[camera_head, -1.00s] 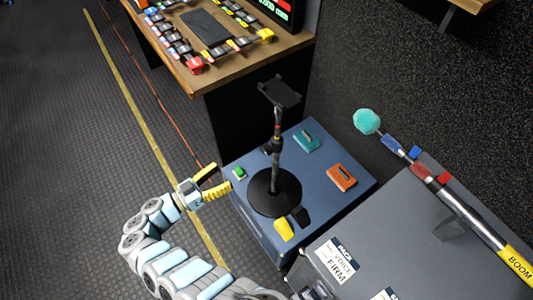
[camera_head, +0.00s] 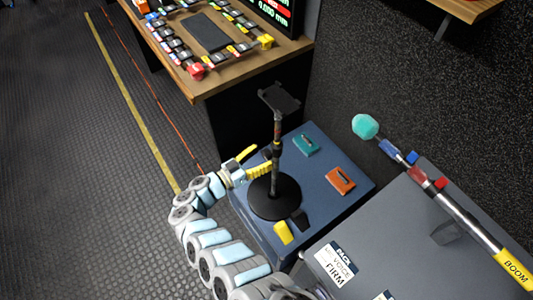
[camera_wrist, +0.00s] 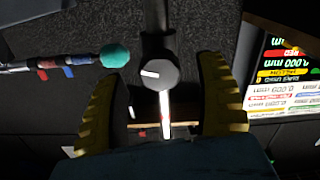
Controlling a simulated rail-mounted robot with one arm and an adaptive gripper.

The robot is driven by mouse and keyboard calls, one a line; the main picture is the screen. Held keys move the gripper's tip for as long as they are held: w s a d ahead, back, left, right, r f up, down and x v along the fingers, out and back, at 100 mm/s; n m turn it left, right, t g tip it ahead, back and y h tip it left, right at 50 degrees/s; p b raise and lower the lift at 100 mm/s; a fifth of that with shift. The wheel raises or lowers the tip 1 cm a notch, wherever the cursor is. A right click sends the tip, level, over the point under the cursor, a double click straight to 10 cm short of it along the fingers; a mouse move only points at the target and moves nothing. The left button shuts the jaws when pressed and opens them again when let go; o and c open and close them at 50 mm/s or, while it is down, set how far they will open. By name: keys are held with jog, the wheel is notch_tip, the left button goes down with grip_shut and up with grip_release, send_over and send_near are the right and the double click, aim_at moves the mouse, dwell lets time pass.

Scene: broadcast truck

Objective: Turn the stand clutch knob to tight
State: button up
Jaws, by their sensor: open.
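The black stand (camera_head: 276,165) rises from a round base (camera_head: 274,197) on a blue case top (camera_head: 330,211). In the wrist view its clutch knob (camera_wrist: 153,72) is a dark round knob with a white pointer mark, lying nearly level and slightly slanted. My gripper (camera_head: 260,160) has yellow fingers and is at the left side of the stand, about at knob height. In the wrist view my gripper (camera_wrist: 163,100) is open, with one finger on each side of the knob and visible gaps. I cannot see contact.
On the case lie a teal block (camera_head: 306,145), an orange block (camera_head: 340,181) and a yellow block (camera_head: 283,232). A boom pole (camera_head: 465,215) with a teal tip lies over the grey case (camera_head: 400,230) at right. A wooden desk (camera_head: 225,78) stands behind. The floor at left is clear.

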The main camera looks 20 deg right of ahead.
jog(key=shift+x, duration=1)
jog(key=c, duration=1.2)
